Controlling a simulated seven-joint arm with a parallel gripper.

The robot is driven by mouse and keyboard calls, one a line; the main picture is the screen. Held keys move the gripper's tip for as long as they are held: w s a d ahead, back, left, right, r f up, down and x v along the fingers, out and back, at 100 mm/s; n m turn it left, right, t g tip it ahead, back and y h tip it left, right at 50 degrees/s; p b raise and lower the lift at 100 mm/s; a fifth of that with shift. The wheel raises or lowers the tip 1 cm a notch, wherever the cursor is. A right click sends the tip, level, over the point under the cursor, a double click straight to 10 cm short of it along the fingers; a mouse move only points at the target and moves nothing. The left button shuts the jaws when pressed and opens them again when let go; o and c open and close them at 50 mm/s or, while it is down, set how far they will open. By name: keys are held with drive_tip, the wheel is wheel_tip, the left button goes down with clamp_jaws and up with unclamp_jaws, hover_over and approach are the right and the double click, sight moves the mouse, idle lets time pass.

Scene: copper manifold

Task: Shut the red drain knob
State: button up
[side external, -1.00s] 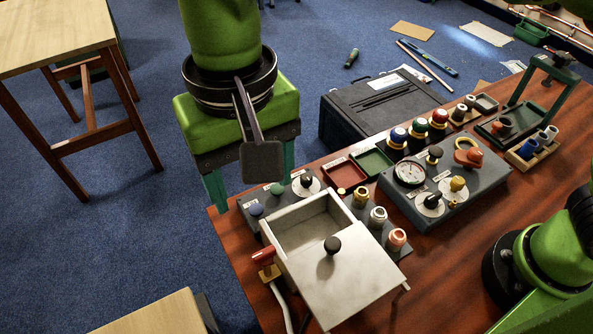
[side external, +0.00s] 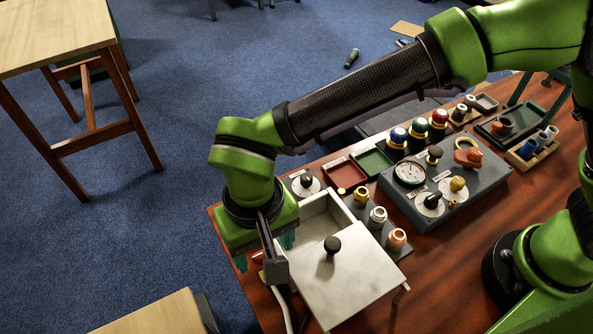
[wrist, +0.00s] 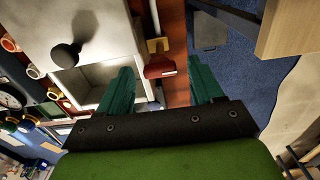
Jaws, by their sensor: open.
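The red drain knob (wrist: 160,67) is a small red block beside the outer wall of the pale metal box (wrist: 125,25), next to a tan fitting (wrist: 157,45). In the wrist view it appears between my two green fingertips. My gripper (wrist: 161,70) is open and empty, with one finger toward the box side and the other toward the table edge. In the side view my gripper (side external: 264,254) is low at the box's left corner and hides most of the knob. I cannot tell whether a finger touches the knob.
The box has a sliding lid (side external: 345,275) with a black knob (side external: 332,245) and is partly open. A grey gauge panel (side external: 440,190) and colored fittings stand to the right. The wooden table (side external: 435,270) ends just left of my gripper, above blue carpet.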

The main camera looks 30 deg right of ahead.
drive_tip(key=shift+f, duration=0.1)
drive_tip(key=c, duration=1.1)
drive_tip(key=shift+o, duration=0.2)
drive_tip(key=n, duration=0.4)
drive_tip(key=shift+n, duration=0.3)
drive_tip(key=n, duration=0.9)
drive_tip(key=shift+n, duration=2.2)
